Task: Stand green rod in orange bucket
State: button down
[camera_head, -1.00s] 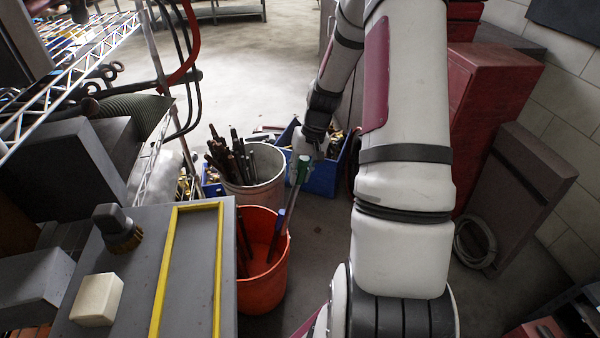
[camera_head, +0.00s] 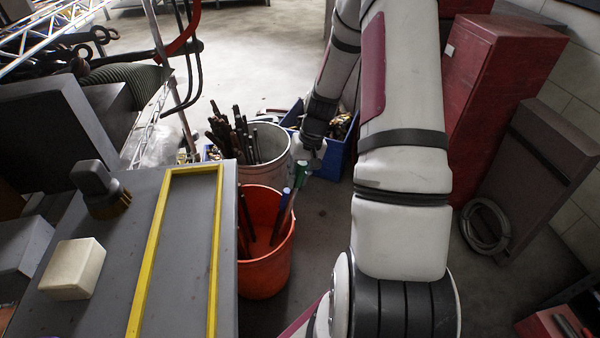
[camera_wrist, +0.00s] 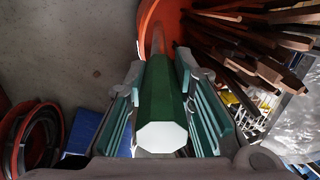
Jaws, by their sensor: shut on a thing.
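The orange bucket (camera_head: 268,277) stands on the floor beside the grey bench and holds dark rods and a blue-topped rod (camera_head: 280,212). My gripper (camera_head: 304,160) is above its right rim. It is shut on the green rod (camera_head: 301,175), near the rod's green top end. The rod tilts, its paler lower part running down to the left over the bucket's opening. In the wrist view the green rod (camera_wrist: 160,100) lies between both finger pads, its pale end face towards the camera. The bucket's orange rim (camera_wrist: 148,20) shows beyond it. The rod's lower tip is hidden.
A pale bucket (camera_head: 270,172) of dark rods stands just behind the orange one, with a blue bin (camera_head: 330,166) behind right. The grey bench (camera_head: 120,290) with a yellow frame borders the left. Red cabinets (camera_head: 500,90) stand at right. Floor right of the bucket is clear.

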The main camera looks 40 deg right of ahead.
aim_at(291, 202)
jog(key=b+x, duration=1.1)
jog(key=x, duration=0.5)
jog(key=shift+f, duration=0.3)
jog(key=shift+b+x, duration=0.85)
jog(key=shift+x, duration=0.3)
jog(key=c, duration=1.7)
grip_release()
jog(key=o, duration=0.6)
jog(key=shift+d+r, duration=0.1)
jog(key=shift+r, duration=0.05)
jog(key=shift+p+v, duration=2.7)
jog(key=shift+v, duration=1.1)
